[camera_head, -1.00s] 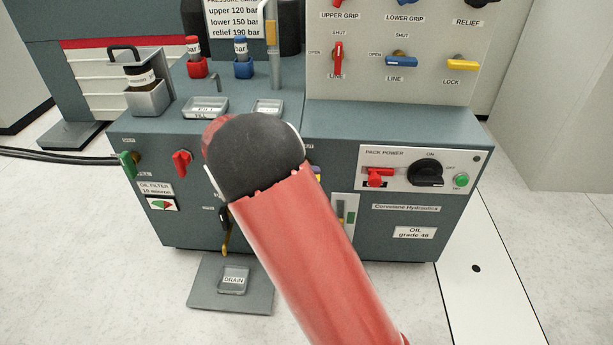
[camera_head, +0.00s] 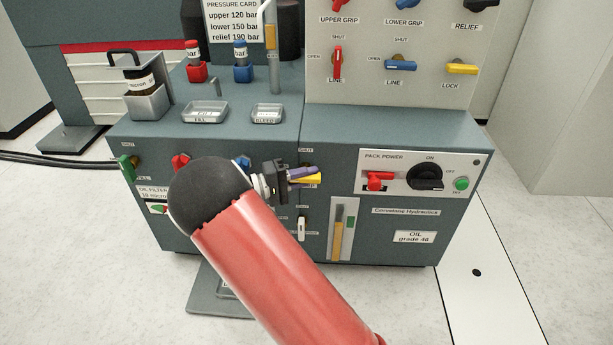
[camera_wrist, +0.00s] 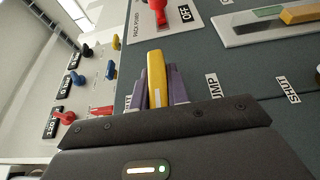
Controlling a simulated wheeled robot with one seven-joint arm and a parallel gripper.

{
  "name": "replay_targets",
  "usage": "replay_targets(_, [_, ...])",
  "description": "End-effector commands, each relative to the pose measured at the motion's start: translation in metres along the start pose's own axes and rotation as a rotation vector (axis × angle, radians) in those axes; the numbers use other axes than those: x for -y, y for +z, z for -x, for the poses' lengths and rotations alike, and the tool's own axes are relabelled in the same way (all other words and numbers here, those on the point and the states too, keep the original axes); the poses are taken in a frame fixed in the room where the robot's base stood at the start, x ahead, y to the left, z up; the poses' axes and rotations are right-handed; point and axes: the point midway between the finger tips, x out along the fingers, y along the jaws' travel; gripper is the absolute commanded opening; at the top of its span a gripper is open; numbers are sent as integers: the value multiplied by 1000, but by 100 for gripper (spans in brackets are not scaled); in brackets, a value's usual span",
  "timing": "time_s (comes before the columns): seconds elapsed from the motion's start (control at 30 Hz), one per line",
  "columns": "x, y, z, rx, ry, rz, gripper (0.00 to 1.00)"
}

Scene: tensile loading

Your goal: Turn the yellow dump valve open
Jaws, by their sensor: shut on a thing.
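The yellow dump valve handle (camera_head: 312,180) sits on the front face of the teal cabinet, left of the pack power panel, and points roughly sideways to the right. My gripper (camera_head: 302,174) is at the handle, with its purple fingers shut on it. In the wrist view the yellow handle (camera_wrist: 156,78) lies between the two purple fingers of my gripper (camera_wrist: 160,86). A partly covered label ending in "UMP" (camera_wrist: 214,88) is beside it, and a "SHUT" label (camera_wrist: 287,90) is farther right. The valve's base is hidden by my gripper.
The pack power panel (camera_head: 412,171), with a red switch and black knob, is close on the right. A sight gauge (camera_head: 343,228) is below right. A white handle (camera_head: 301,228) is below. Red (camera_head: 181,161) and blue (camera_head: 243,163) handles are left, near my arm.

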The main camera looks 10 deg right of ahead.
Motion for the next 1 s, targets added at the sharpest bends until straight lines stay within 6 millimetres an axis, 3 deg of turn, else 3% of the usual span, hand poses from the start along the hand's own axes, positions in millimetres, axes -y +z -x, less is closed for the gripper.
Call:
replay_targets(0.3, [0, 0, 0, 0, 3, 3, 0])
replay_targets(0.33, [0, 0, 0, 0, 3, 3, 18])
replay_targets(0.5, [0, 0, 0, 0, 2, 2, 38])
replay_targets(0.83, [-4, 0, 0, 0, 2, 1, 38])
replay_targets(1.0, [-28, 0, 0, 0, 0, -3, 38])
